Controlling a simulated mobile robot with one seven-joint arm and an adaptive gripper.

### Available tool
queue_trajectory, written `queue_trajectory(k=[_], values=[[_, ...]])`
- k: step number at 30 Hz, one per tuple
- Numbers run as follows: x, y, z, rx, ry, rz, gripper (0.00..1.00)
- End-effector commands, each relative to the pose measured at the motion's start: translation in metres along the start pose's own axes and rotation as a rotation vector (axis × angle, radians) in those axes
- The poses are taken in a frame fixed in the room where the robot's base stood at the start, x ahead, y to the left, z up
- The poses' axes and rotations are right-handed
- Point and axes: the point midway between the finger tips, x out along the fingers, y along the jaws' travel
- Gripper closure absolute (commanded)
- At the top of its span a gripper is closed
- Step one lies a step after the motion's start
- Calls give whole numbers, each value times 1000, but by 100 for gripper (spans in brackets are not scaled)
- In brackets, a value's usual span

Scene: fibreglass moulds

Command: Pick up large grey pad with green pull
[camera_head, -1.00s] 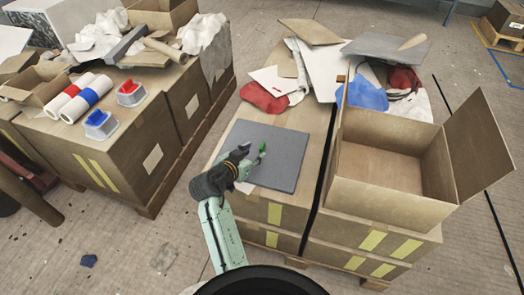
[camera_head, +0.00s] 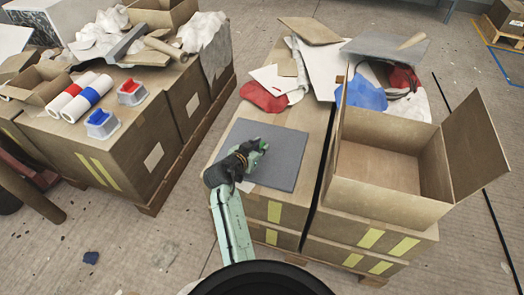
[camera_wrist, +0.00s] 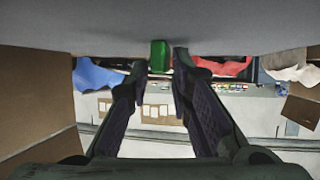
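The large grey pad (camera_head: 287,165) lies flat on the cardboard boxes in the middle of the head view. It fills the top of the wrist view as a grey surface (camera_wrist: 70,25). Its green pull (camera_wrist: 161,54) stands out from the pad. My gripper (camera_wrist: 160,62) is open close to the pad, with one finger on each side of the pull. Gaps show between the pull and both fingertips. In the head view my gripper (camera_head: 257,150) covers the pad's middle and hides most of the pull.
An open cardboard box (camera_head: 385,165) stands close to the right of the pad. Red cloth (camera_head: 263,97), boards and a blue cloth (camera_head: 366,95) lie behind it. Another stack of boxes (camera_head: 120,150) with rolls and small moulds stands to the left, across a gap.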

Motion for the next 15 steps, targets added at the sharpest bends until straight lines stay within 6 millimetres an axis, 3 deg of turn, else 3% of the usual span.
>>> queue_trajectory(k=[8,15], values=[[0,0,0,0,0,0,100],[0,0,0,0,0,0,100]])
